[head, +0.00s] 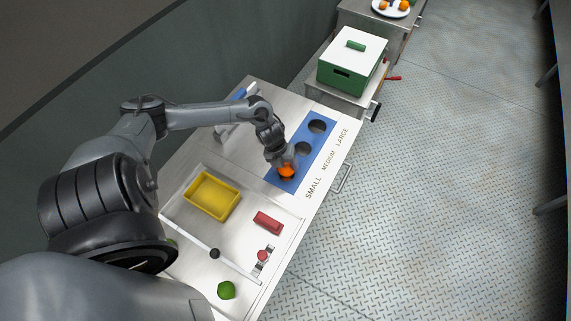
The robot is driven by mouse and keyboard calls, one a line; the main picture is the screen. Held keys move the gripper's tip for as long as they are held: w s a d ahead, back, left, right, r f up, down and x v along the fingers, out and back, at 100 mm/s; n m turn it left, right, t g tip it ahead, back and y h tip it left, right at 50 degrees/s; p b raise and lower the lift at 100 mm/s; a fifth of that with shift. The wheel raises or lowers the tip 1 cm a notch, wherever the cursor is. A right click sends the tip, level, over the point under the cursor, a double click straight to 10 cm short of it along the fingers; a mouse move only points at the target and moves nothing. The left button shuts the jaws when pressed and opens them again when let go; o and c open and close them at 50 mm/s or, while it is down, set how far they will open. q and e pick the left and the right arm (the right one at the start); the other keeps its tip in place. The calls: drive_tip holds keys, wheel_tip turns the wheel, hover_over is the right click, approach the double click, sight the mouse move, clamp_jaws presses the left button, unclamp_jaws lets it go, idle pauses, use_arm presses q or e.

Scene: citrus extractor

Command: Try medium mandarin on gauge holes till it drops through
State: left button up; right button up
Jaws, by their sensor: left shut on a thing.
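An orange mandarin (286,171) is in my left gripper (284,165), which is shut on it. The gripper points down at the near end of the blue gauge board (299,159), by the printed word SMALL. The hole there is hidden by the gripper and mandarin. I cannot tell whether the mandarin touches the board. Two dark holes show farther along, the middle one (303,148) by MEDIUM and the far one (318,126) by LARGE. My right gripper is not in view.
A yellow tray (212,195), a red block (268,222), a green object (226,290) and a bar with a black knob (214,253) are on the near part of the table. A green box with a white lid (350,64) stands beyond. A plate with orange fruits (391,8) is at the far top.

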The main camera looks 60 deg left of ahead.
use_arm(q)
drive_tip(key=shift+b+x, duration=0.65)
drive_tip(key=shift+x, duration=0.2)
drive_tip(key=shift+s+a+f, duration=0.1)
drive_tip(key=shift+s, duration=0.05)
drive_tip(key=o, duration=1.2)
drive_tip(key=p+v, duration=0.1)
drive_tip(key=v, duration=0.8)
drive_tip(key=shift+s+a, duration=0.15)
drive_tip(key=shift+p+v, duration=0.3)
drive_tip(key=shift+v, duration=0.55)
